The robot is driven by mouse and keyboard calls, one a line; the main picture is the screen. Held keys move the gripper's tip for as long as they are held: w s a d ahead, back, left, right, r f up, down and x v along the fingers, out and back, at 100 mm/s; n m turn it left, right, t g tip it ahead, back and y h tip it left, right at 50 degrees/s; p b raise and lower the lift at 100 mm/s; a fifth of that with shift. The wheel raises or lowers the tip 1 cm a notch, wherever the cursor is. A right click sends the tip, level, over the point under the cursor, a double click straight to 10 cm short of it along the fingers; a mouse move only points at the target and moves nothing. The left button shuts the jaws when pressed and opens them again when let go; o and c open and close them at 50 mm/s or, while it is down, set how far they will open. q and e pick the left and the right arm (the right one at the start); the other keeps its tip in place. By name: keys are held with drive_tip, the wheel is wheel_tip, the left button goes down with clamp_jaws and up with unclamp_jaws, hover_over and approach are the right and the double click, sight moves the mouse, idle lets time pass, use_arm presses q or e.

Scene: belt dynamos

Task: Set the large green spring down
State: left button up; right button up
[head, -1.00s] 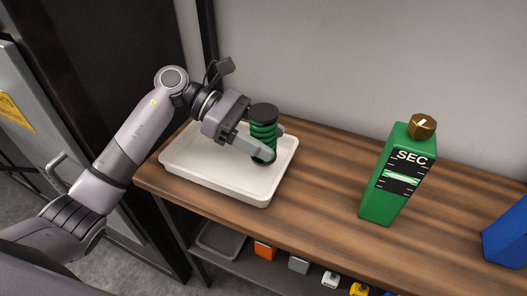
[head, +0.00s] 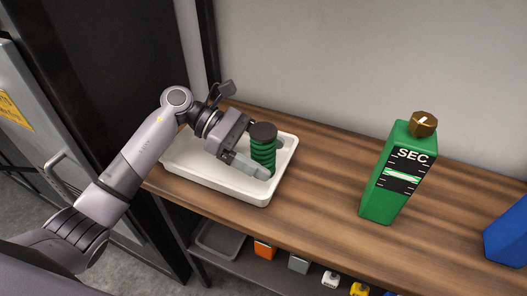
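The large green spring (head: 263,152) has a dark round cap on top and stands upright at the right part of the white tray (head: 185,180). My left gripper (head: 268,160) is shut on the spring, with one finger across its front and the other mostly hidden behind it. The near finger hides the spring's lower end, so I cannot tell whether it touches the tray floor. My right gripper is not in view.
The tray sits at the left end of a wooden shelf (head: 320,190). A green box marked SEC (head: 385,195) with a brass knob stands to the right, and a blue object (head: 508,235) is at the right edge. Several small coloured items lie on the lower shelf.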

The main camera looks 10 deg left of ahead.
use_arm(q)
drive_tip(key=shift+r, duration=0.15)
drive_tip(key=shift+a+r, duration=0.1)
drive_tip(key=shift+a, duration=0.1)
drive_tip(key=b+v, duration=0.1)
drive_tip(key=v, duration=0.9)
drive_tip(key=shift+w+a+r, duration=0.1)
drive_tip(key=shift+a, duration=0.3)
drive_tip(key=shift+a+r, duration=0.2)
drive_tip(key=shift+a, duration=0.15)
